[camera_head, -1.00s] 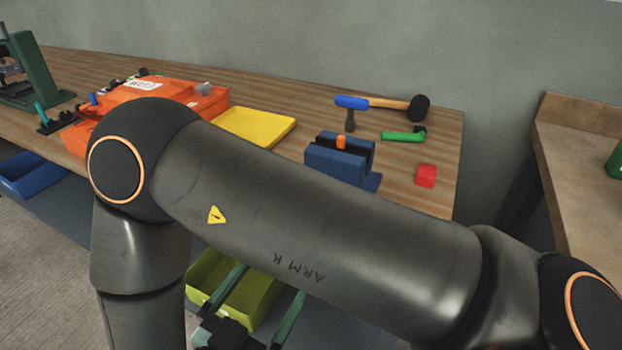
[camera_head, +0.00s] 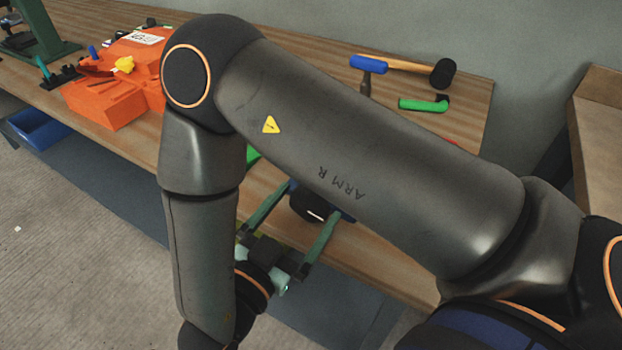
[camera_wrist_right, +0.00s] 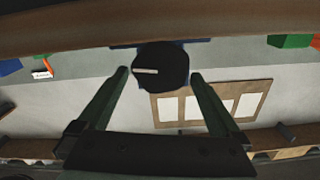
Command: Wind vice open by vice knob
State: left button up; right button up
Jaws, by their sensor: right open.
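The vice knob (camera_head: 311,209) is black and round with a pale bar mark. It shows at the table's front edge, and also in the right wrist view (camera_wrist_right: 161,68). My right gripper (camera_head: 313,200) is open, with one green finger on each side of the knob. In the right wrist view my right gripper (camera_wrist_right: 160,73) shows a gap between the knob and each fingertip. The blue vice (camera_wrist_right: 118,46) shows only in small parts behind the knob. In the head view my right arm hides most of it. My left gripper is not in view.
Orange moulds (camera_head: 110,98) lie at the left. Another bench (camera_head: 598,130) stands at the right.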

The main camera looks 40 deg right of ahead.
jog(key=shift+d, duration=0.25)
jog(key=shift+c, duration=0.2)
jog(key=c, duration=1.1)
jog(key=shift+w, duration=0.1)
jog(key=n, duration=0.3)
jog(key=shift+w+a+p, duration=0.1)
jog(key=shift+p, duration=0.25)
jog(key=shift+w+n, duration=0.15)
jog(key=shift+n, duration=1.65)
jog(key=shift+a, duration=0.1)
